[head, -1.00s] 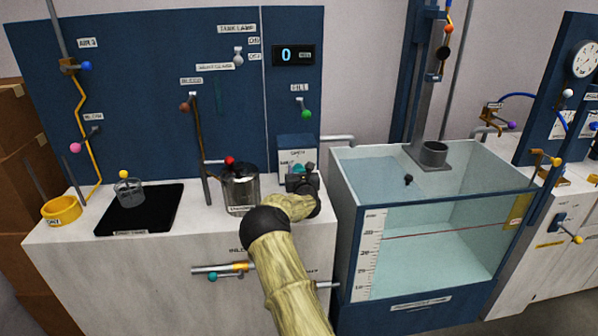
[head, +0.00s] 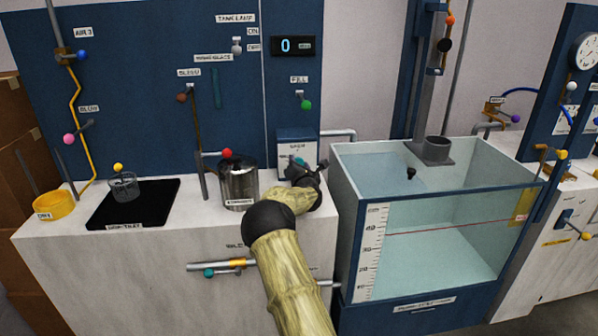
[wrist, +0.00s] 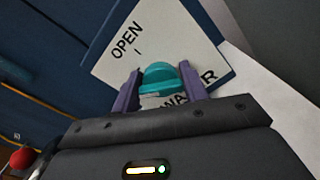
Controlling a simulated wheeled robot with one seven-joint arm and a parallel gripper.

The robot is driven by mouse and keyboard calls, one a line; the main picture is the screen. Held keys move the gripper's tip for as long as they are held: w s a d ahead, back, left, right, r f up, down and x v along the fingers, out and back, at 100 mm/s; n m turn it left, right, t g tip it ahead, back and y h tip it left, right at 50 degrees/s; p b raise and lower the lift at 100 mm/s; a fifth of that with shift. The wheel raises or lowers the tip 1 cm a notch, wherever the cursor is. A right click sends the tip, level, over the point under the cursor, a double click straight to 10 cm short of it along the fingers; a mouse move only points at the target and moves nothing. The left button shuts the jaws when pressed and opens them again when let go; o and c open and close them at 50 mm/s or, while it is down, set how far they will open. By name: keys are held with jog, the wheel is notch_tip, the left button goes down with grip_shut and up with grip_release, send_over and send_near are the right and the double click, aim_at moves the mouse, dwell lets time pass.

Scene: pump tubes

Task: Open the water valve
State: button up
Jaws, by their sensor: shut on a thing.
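The water valve has a teal knob (wrist: 160,76) on a white label plate (wrist: 127,50) that reads "OPEN" and, partly covered, "WATER". In the head view the valve's blue box (head: 296,136) stands at the back right of the counter, and the teal knob (head: 299,161) shows just above my gripper. My gripper (wrist: 162,92) has its two purple fingers on either side of the knob and is shut on it. In the head view my gripper (head: 303,171) is in front of the box, and the fingers are mostly hidden.
A metal pot (head: 239,186) with a red knob (head: 226,153) above it stands left of my gripper. A glass tank (head: 430,225) of water is to the right. A black mat (head: 150,210) holds a small beaker at left. A green-knobbed fill valve (head: 306,104) is above.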

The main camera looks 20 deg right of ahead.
jog(key=m+b, duration=0.1)
jog(key=m, duration=0.1)
jog(key=m+b, duration=0.2)
jog(key=m, duration=0.1)
jog(key=shift+d+f+m, duration=0.1)
jog(key=shift+f+m, duration=0.1)
jog(key=shift+m, duration=0.1)
jog(key=m+b, duration=0.1)
jog(key=m, duration=0.4)
jog(key=shift+m+b, duration=0.3)
jog(key=shift+m, duration=0.1)
jog(key=o, duration=1)
jog(key=shift+s, duration=0.2)
jog(key=v, duration=1.7)
jog(key=shift+s+r, duration=0.1)
